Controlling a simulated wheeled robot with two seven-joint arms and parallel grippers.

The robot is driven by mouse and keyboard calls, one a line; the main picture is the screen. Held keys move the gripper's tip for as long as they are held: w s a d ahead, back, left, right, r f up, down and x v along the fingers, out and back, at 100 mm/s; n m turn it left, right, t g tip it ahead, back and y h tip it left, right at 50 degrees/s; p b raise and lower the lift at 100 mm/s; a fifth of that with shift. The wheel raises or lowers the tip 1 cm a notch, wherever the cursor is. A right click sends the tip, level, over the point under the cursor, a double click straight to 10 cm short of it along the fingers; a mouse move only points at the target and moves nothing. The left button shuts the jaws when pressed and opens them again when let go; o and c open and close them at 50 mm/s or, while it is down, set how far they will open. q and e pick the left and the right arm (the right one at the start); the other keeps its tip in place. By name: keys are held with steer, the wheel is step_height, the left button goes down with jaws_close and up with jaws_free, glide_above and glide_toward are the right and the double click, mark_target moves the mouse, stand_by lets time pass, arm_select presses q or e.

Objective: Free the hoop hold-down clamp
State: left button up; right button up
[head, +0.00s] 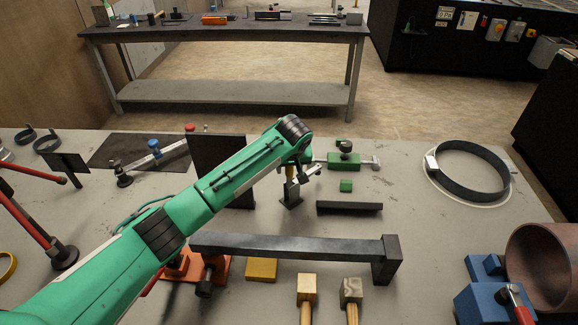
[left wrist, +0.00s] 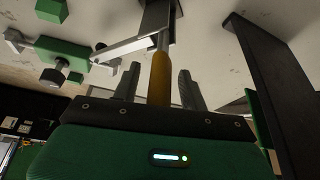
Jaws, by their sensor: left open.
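A small clamp-like fitting with a yellow handle (head: 289,192) stands on a dark base (head: 291,203) near the middle of the bench. A bright metal arm (head: 311,171) sticks out from it to the right. I cannot tell for certain that this is the hoop hold-down clamp. In the left wrist view the yellow handle (left wrist: 160,82) rises between the two fingers of my left gripper (left wrist: 157,78), with gaps on both sides. That gripper, also in the head view (head: 297,163), is open and hides part of the fitting. My right gripper is not in view.
A dark upright plate (head: 217,160) stands close left of the gripper. A green block clamp (head: 345,160) with a black knob lies behind right. A black hoop (head: 470,172) lies far right. A steel bar (head: 290,246) and mallets (head: 307,290) lie in front.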

arm_select(q)
steer(key=shift+w+f, duration=0.1)
steer(key=shift+f, duration=0.2)
steer(key=c, duration=0.9)
jaws_close()
steer(key=shift+a, duration=0.1)
